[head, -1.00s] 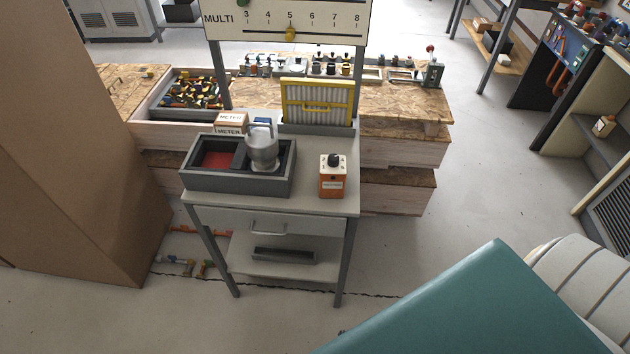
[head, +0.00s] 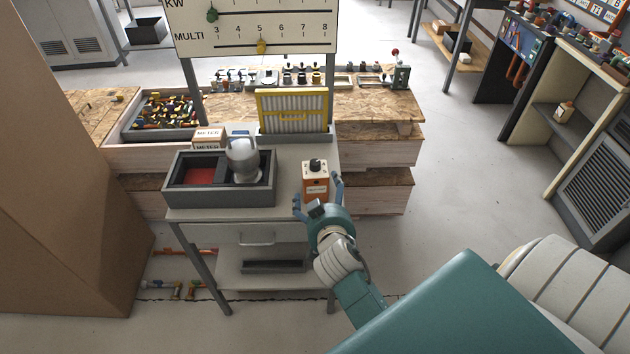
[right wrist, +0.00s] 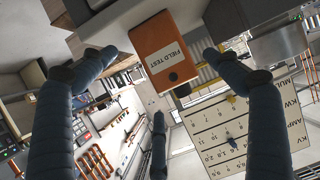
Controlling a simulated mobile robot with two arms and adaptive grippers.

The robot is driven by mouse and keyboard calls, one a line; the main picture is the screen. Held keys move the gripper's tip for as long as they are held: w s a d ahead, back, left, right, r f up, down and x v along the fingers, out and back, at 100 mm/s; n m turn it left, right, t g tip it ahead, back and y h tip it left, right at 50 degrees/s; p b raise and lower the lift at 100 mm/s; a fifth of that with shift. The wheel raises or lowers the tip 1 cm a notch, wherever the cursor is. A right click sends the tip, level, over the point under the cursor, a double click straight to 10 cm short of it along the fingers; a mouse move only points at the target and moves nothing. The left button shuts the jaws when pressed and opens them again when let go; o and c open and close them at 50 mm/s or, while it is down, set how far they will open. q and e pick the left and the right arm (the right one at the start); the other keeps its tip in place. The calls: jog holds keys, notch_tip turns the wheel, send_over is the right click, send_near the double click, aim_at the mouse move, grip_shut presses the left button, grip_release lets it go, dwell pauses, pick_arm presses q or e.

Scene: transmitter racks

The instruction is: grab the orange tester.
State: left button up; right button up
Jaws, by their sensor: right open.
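The orange tester (head: 315,183) is a small upright box with a white upper part and a black knob on top. It stands on the right side of the small grey table (head: 290,211). My right gripper (head: 318,188) is open at the table's front edge, with a finger on either side of the tester. In the right wrist view the tester (right wrist: 163,50) shows its "FIELD TEST" label between the spread fingers of the gripper (right wrist: 155,75). I cannot tell whether any finger touches it. My left gripper is not in view.
A grey two-part bin (head: 219,198) with a metal canister (head: 243,160) stands left of the tester. A yellow-framed filter (head: 292,112) stands behind. A large cardboard box (head: 60,170) is at the left. The floor to the right is clear.

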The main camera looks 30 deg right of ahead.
aim_at(322, 186)
jog(key=shift+x, duration=0.95)
jog(key=shift+w+d, duration=0.2)
jog(key=p+x, duration=0.1)
jog(key=x, duration=0.3)
jog(key=shift+w+d+r+p, duration=0.1)
jog(key=shift+d+p, duration=0.05)
jog(key=shift+p, duration=0.25)
jog(key=shift+w+d, duration=0.1)
jog(key=shift+w, duration=0.05)
jog(key=shift+c, duration=0.5)
jog(key=c, duration=0.9)
jog(key=shift+c, duration=1.4)
